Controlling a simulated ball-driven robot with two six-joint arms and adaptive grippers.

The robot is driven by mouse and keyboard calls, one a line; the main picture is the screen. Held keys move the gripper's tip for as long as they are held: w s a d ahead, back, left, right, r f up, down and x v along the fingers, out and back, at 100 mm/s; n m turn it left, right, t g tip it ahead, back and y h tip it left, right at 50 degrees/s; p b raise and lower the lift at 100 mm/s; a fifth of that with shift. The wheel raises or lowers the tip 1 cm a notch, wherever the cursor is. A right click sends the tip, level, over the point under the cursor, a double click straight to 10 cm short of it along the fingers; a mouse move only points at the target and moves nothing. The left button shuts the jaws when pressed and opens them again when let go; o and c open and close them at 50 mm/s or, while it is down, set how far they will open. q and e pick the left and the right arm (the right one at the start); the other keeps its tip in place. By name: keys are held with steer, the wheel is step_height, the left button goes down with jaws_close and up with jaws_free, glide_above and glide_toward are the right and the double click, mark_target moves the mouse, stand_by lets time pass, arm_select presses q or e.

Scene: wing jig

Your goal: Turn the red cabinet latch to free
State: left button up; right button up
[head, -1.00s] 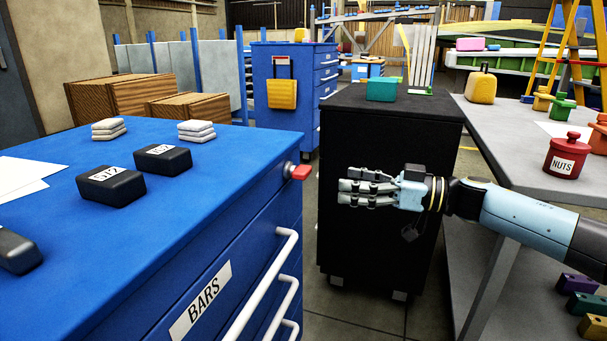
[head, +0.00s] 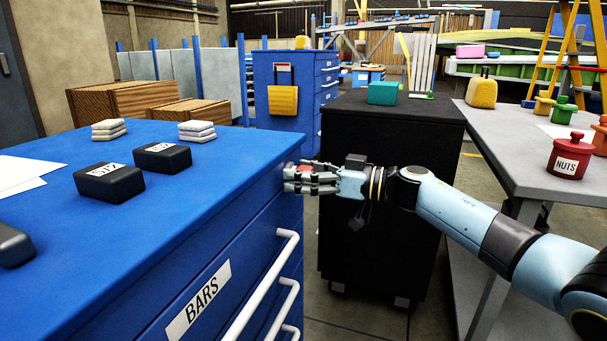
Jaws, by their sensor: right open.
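The red latch (head: 304,169) is at the upper right corner of the blue cabinet (head: 215,235), near the top edge of its drawer front. My right gripper (head: 297,178) points left at the latch, its open fingers around or just in front of it. The fingers hide most of the latch, so I cannot tell whether they touch it. My left gripper does not show.
White drawer handles (head: 262,290) stick out below the latch. Black labelled blocks (head: 162,157) and white stacked pads (head: 197,131) lie on the cabinet top. A black cabinet (head: 385,215) stands behind my right arm. A grey table (head: 510,165) is at the right.

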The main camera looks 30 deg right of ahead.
steer(key=shift+c, duration=0.4)
steer(key=c, duration=1.1)
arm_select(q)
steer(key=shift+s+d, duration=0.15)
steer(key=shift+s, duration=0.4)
